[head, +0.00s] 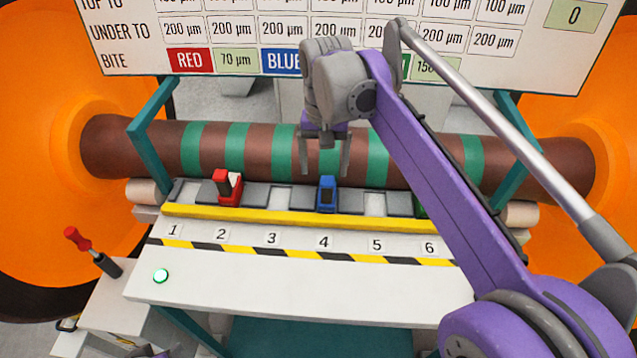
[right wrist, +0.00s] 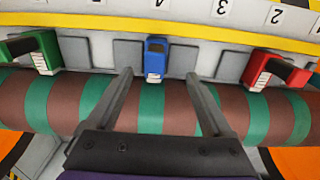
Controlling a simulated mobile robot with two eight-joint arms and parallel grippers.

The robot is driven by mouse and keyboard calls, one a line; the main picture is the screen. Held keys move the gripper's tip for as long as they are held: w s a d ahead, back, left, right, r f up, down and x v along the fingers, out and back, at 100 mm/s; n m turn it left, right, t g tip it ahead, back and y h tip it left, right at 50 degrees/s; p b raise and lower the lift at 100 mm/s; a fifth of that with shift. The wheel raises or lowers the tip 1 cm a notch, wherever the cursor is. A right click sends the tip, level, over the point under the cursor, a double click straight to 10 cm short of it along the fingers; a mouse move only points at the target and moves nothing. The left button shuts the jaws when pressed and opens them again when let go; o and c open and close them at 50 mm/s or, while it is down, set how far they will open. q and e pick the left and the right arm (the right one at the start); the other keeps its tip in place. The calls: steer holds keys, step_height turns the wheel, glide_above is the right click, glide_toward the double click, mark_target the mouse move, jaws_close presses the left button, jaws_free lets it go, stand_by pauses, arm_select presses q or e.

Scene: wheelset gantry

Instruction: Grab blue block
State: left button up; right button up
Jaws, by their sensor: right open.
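The blue block (head: 327,194) stands upright on the grey slot strip at position 4 in the head view. In the right wrist view the blue block (right wrist: 155,59) is beyond the fingertips, between their two lines. My right gripper (head: 324,172) is open and empty, above and behind the blue block, in front of the striped shaft. Its two fingers also show in the right wrist view (right wrist: 157,76), apart from the block. My left gripper cannot be made out in either view.
A red block (head: 228,188) stands at position 2, and a green block (right wrist: 43,52) near position 6, partly hidden by my arm in the head view. A brown shaft with green bands (head: 255,150) runs behind. A yellow rail (head: 270,218) edges the front. A red-handled lever (head: 92,252) stands left.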

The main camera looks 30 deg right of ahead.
mark_target(326, 180)
steer(key=f, duration=0.4)
steer(key=shift+s, duration=0.35)
steer(key=f, duration=0.5)
steer(key=shift+d+f, duration=0.3)
steer(key=shift+f, duration=0.05)
jaws_close()
